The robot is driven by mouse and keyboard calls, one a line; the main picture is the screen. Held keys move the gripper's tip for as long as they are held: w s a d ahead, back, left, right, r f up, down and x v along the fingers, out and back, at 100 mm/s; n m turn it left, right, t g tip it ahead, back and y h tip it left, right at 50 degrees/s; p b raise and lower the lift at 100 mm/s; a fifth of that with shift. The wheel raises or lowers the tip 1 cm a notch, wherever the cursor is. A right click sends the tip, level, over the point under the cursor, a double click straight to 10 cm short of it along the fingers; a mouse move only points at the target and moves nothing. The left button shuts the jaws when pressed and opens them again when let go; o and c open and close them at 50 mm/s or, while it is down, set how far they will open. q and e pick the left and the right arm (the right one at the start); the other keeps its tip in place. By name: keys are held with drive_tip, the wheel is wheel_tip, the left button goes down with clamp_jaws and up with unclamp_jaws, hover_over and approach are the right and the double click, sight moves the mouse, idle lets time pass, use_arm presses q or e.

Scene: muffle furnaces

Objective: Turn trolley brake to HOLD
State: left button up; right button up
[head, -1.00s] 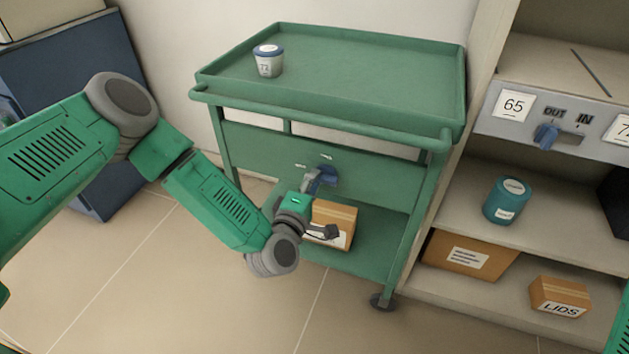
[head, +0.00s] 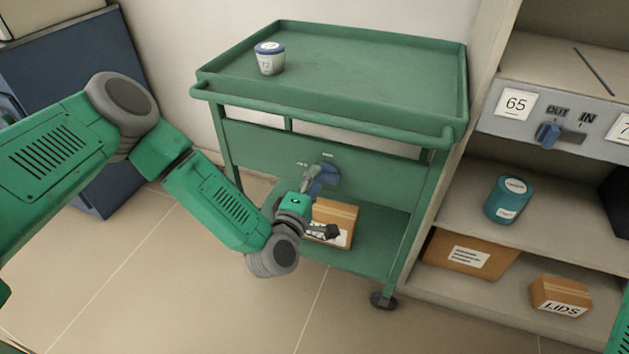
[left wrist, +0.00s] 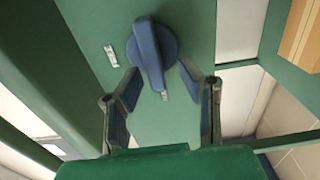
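The trolley (head: 250,140) is green, with a blue brake knob (head: 330,174) on its front panel. A second label (left wrist: 110,55) is left of the knob. Both labels are too small to read. My left gripper (head: 316,180) is at the knob; in the wrist view its fingers (left wrist: 158,74) stand apart on both sides of the bar's lower end, with gaps visible. My right gripper is out of view.
A lidded cup (head: 270,60) stands on the trolley's top tray. A cardboard box (head: 335,215) sits on its lower shelf, behind my gripper. Shelving (head: 475,215) with a teal canister (head: 507,200) and boxes stands close at right. The floor in front is clear.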

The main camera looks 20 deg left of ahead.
use_arm(q)
drive_tip(key=s, duration=1.2)
drive_tip(key=shift+a, duration=0.25)
drive_tip(key=shift+f, duration=0.1)
drive_tip(key=s+d+f+m+g+h+p, duration=0.2)
drive_tip(key=s+m+g+p, duration=0.2)
drive_tip(key=s+m+g, duration=0.15)
drive_tip(key=s+d+f+m+g+h+p, duration=0.2)
drive_tip(key=s+m+g+p, duration=0.1)
drive_tip(key=s+m+g, duration=0.3)
drive_tip(key=s+a+r+m+g+y+p, duration=0.2)
drive_tip(key=s+a+m+g+y+p, duration=0.2)
drive_tip(key=s+a, duration=0.8)
drive_tip(key=a+m+g, duration=0.1)
drive_tip(key=m+g, duration=0.1)
drive_tip(key=m, duration=0.1)
drive_tip(key=shift+s+a+r+y, duration=0.15)
drive_tip(key=shift+s+r+y, duration=0.05)
drive_tip(key=shift+y, duration=0.1)
